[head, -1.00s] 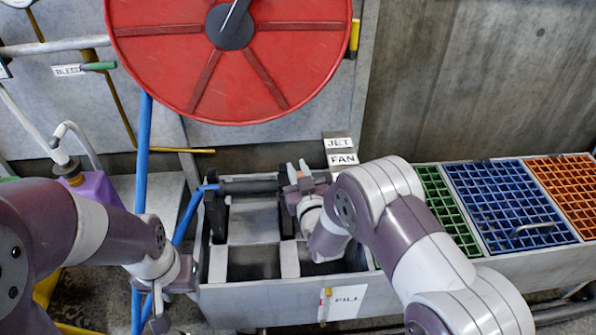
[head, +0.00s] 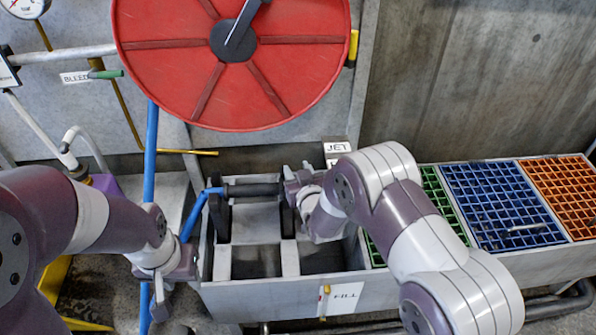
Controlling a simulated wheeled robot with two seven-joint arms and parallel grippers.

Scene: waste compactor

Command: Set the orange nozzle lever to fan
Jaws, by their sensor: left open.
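The dark nozzle barrel (head: 250,189) lies across the top of the grey trough, with a blue hose at its left end. My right gripper (head: 298,172) is at the barrel's right end, below and left of the JET label (head: 338,147). Its fingers are small and partly covered by its own wrist, so I cannot tell whether they are open or shut. No orange lever shows clearly; the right gripper and arm cover that end. The FAN label under JET is mostly hidden by my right arm. My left gripper (head: 165,303) is open and empty, left of the trough, near the blue hose.
A red hose reel (head: 185,70) hangs above the trough (head: 270,296). A FILL label (head: 346,296) and a small red-yellow handle (head: 323,301) are on the trough's front. Green, blue (head: 500,205) and orange (head: 565,195) grates stand at right. A BLEED valve is upper left.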

